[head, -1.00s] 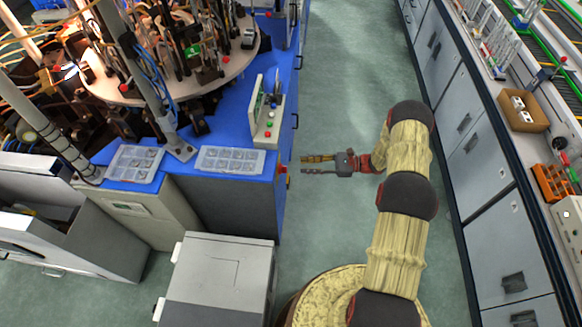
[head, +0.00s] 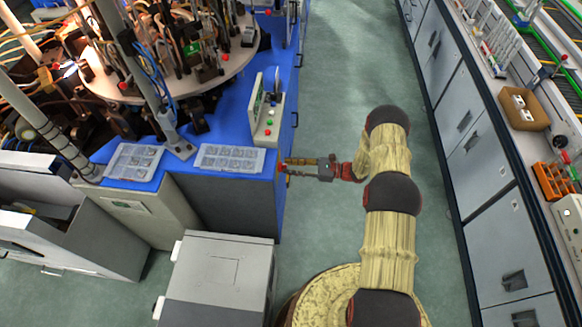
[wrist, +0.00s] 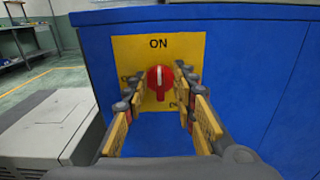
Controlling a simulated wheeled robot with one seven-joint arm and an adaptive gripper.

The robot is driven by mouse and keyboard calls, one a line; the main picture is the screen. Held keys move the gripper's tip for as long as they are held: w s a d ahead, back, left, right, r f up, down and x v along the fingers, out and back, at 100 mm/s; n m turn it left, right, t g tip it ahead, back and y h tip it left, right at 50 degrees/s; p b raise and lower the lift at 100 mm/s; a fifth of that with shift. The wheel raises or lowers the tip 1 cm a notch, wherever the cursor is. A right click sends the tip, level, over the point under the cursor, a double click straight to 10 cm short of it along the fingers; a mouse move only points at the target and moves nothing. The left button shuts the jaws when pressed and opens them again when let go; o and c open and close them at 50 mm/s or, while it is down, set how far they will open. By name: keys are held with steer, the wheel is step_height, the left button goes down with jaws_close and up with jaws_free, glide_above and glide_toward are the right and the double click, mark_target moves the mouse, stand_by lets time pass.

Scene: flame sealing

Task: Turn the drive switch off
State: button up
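The drive switch is a round red knob (wrist: 160,78) on a yellow plate (wrist: 190,45) fixed to the blue machine side. Its white mark stands upright, toward the word ON at the top. Other lettering on the plate is partly hidden by the fingers. My gripper (wrist: 160,92) is open, with one finger on each side of the knob. I cannot tell whether the fingertips touch it. In the head view my gripper (head: 286,166) reaches the blue machine's right edge, where the switch is mostly hidden.
A small control box (head: 268,125) with buttons stands on the blue bench above the gripper. Clear plastic trays (head: 230,158) lie on the bench. A grey cabinet (head: 220,275) stands below left. The aisle floor (head: 340,80) is clear.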

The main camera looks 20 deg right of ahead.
steer(key=c, duration=0.3)
steer(key=c, duration=0.4)
jaws_close()
